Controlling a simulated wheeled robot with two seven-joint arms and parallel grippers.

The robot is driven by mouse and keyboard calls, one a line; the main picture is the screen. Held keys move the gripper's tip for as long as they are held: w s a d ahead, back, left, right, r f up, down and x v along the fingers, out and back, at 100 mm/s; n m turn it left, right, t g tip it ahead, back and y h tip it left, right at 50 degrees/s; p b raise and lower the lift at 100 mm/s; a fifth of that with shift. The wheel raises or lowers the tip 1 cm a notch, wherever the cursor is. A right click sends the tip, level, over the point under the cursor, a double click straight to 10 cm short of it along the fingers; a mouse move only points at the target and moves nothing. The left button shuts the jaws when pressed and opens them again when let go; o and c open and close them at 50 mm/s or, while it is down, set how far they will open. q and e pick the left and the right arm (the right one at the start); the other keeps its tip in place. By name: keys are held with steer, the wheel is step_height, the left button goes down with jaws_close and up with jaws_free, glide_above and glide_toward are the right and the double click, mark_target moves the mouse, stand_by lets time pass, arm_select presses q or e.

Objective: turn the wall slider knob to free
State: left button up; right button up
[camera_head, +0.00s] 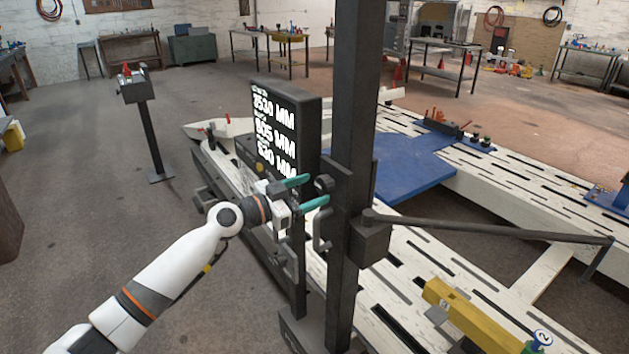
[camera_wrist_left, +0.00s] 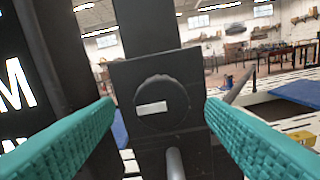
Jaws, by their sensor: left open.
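The wall slider knob (camera_wrist_left: 161,103) is a dark round disc with a pale bar mark lying nearly level across it. It sits on a dark square plate on the post, in the left wrist view. In the head view the knob (camera_head: 324,183) shows small and edge-on at the post's left side. My left gripper (camera_head: 312,192) is open, its teal fingers pointing at the knob. In the left wrist view its fingers (camera_wrist_left: 158,118) stand at either side of the knob, apart from it. A grey rod or handle (camera_wrist_left: 175,163) shows just below the knob. My right gripper is not in view.
The tall dark post (camera_head: 352,130) stands close to my left gripper. A display board (camera_head: 286,130) with white millimetre figures is to its left. A bar (camera_head: 490,228) reaches right over the slotted white bench (camera_head: 440,262). A yellow block (camera_head: 470,315) lies at front right.

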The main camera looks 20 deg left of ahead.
arm_select(q)
steer(key=shift+x, duration=0.9)
steer(key=shift+w+d, duration=0.1)
steer(key=shift+d, duration=0.05)
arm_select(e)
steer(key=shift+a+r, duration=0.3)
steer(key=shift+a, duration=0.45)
arm_select(q)
steer(key=c, duration=1)
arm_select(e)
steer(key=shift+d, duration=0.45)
